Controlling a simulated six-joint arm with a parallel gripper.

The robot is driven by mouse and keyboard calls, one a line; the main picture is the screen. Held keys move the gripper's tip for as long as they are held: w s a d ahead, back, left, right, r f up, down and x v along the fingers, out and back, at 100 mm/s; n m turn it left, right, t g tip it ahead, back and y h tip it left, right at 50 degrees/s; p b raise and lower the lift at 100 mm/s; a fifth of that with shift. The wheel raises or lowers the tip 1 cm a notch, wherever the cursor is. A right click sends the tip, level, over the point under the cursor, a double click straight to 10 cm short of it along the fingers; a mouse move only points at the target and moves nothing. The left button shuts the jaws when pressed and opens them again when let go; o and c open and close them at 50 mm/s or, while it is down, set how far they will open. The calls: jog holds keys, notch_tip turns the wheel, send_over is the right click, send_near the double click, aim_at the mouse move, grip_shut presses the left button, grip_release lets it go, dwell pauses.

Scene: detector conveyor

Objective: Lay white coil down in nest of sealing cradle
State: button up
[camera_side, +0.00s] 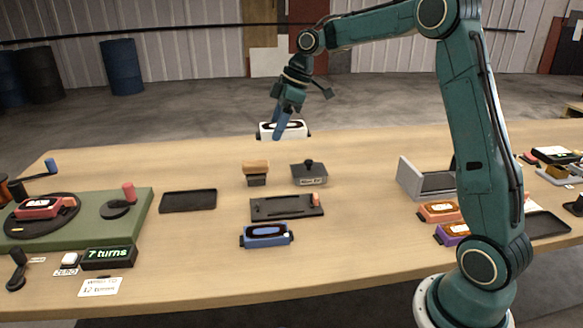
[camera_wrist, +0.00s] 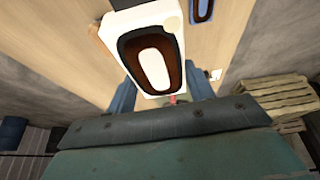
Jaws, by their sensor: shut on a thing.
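The white coil (camera_side: 297,130), a white body with a dark oval winding, is held above the far side of the table. My gripper (camera_side: 279,132) is shut on it, with a blue finger on either side. In the wrist view the white coil (camera_wrist: 140,18) shows its winding face between the fingers (camera_wrist: 161,92). A flat dark fixture (camera_side: 268,213) with a recess and a small orange knob lies mid-table, nearer the camera; it looks like the sealing cradle. Its recess appears empty. The coil is well apart from it, behind and above.
A blue coil (camera_side: 265,236) lies just in front of the dark fixture. An orange-topped block (camera_side: 256,170) and a grey knobbed block (camera_side: 309,174) stand behind it. A black tray (camera_side: 188,201) and green winder base (camera_side: 85,228) are left. A grey upright bracket (camera_side: 425,182) stands right.

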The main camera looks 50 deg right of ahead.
send_over(275, 207)
jog(key=d, duration=0.1)
jog(key=f, duration=1.5)
jog(key=shift+s+f, duration=0.3)
jog(key=shift+f, duration=0.05)
jog(key=shift+f, duration=2.15)
jog(key=shift+f, duration=0.6)
jog(key=o, duration=1.2)
jog(key=shift+s, duration=0.1)
jog(key=shift+c, duration=0.2)
